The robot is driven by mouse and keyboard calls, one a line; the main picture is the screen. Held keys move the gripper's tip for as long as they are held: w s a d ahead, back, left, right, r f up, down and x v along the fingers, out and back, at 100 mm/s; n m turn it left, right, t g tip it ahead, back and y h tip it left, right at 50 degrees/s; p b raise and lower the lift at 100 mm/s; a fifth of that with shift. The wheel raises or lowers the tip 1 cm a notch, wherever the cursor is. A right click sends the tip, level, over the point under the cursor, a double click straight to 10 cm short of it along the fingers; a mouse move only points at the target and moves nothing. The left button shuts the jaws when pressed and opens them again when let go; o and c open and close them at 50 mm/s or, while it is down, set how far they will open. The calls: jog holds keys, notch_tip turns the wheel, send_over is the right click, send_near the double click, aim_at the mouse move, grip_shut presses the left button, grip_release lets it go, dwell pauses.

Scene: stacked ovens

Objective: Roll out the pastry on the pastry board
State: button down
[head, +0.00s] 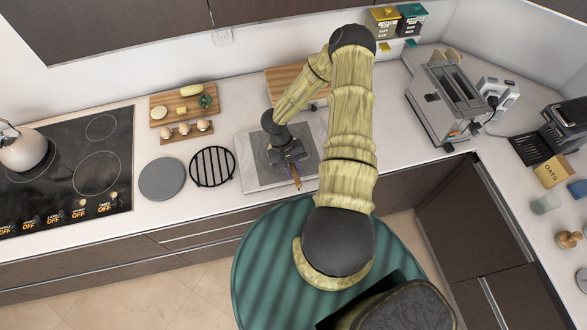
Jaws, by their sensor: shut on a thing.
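The pastry board (249,177) is a pale slab on the counter in front of the wooden board, with a darker grey square on it. My gripper (292,164) is over the right part of the slab, pointing down. It is shut on a brown wooden piece (296,178), which looks like the end of a rolling pin and sticks out toward the front edge. The rest of that piece is hidden under my gripper. I cannot make out the pastry; my gripper and arm cover part of the board.
Left of the board are a black round rack (212,166), a grey disc (162,179), food boards (185,103) and a hob (70,165) with a kettle (22,148). A wooden board (285,78) lies behind. A toaster (447,100) stands right, past clear counter.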

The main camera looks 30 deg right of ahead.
jog(key=shift+w+d+b, duration=0.15)
jog(key=shift+w+d, duration=0.3)
jog(key=shift+w, duration=1.15)
jog(key=shift+w+d+b, duration=0.1)
jog(key=shift+w+d, duration=0.35)
jog(key=shift+w, duration=1.1)
jog(key=shift+w+d+b, duration=0.15)
jog(key=shift+w+d, duration=0.3)
jog(key=shift+w, duration=1.15)
jog(key=shift+s+a+p, duration=0.2)
jog(key=shift+s+p, duration=0.05)
jog(key=shift+s, duration=0.45)
jog(key=shift+s+a+p, duration=0.2)
jog(key=shift+s+p, duration=0.05)
jog(key=shift+s, duration=0.45)
jog(key=shift+s+a, duration=0.35)
jog(key=shift+s, duration=0.85)
jog(key=shift+s+a, duration=0.3)
jog(key=shift+s, duration=0.85)
jog(key=shift+s+a, duration=0.35)
jog(key=shift+s, duration=0.85)
jog(key=shift+f, duration=0.1)
